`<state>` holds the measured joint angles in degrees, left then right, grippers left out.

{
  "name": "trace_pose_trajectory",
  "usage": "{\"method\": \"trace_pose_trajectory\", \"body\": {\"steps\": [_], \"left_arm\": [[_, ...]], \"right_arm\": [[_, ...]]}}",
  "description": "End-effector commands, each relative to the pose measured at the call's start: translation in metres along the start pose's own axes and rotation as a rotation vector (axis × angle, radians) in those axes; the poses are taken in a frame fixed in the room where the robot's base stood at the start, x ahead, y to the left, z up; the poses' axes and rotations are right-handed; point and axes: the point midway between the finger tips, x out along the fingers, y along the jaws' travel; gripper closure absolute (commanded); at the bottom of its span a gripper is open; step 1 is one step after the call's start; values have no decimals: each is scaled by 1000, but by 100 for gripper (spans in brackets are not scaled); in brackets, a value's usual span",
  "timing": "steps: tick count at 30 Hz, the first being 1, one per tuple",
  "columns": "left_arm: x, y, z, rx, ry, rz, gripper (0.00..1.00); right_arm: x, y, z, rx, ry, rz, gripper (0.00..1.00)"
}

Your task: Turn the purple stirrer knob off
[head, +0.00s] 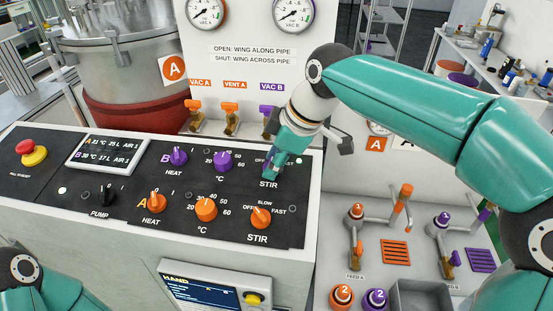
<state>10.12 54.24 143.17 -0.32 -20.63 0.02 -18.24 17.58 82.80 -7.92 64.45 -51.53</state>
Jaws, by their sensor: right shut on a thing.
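The control panel (120,215) has a purple row of knobs at the back and an orange row in front. The purple stirrer knob's place is at the right end of the back row, above a STIR label (268,184). My right gripper (271,168) reaches down onto that spot and is shut on the purple stirrer knob. Its fingers hide nearly all of the knob, so its pointing direction cannot be read. My left gripper is out of view.
The purple temperature knob (223,161) and purple heat knob (178,156) stand left of my right gripper. The orange stirrer knob (261,217) is just in front. A red stop button (33,153) is at far left. Vacuum and vent valves (232,118) stand behind.

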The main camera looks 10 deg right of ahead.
Motion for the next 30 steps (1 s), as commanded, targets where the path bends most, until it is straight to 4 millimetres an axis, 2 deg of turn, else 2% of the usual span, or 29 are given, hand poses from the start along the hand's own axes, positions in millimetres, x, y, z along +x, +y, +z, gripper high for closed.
{"method": "trace_pose_trajectory", "body": {"steps": [1,14,30], "left_arm": [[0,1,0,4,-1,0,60],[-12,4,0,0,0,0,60],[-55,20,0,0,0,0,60]], "right_arm": [[-2,2,7,6,-1,-1,99],[-2,0,-1,-82,-3,-40,99],[-2,2,-3,-471,1,-204,99]]}}
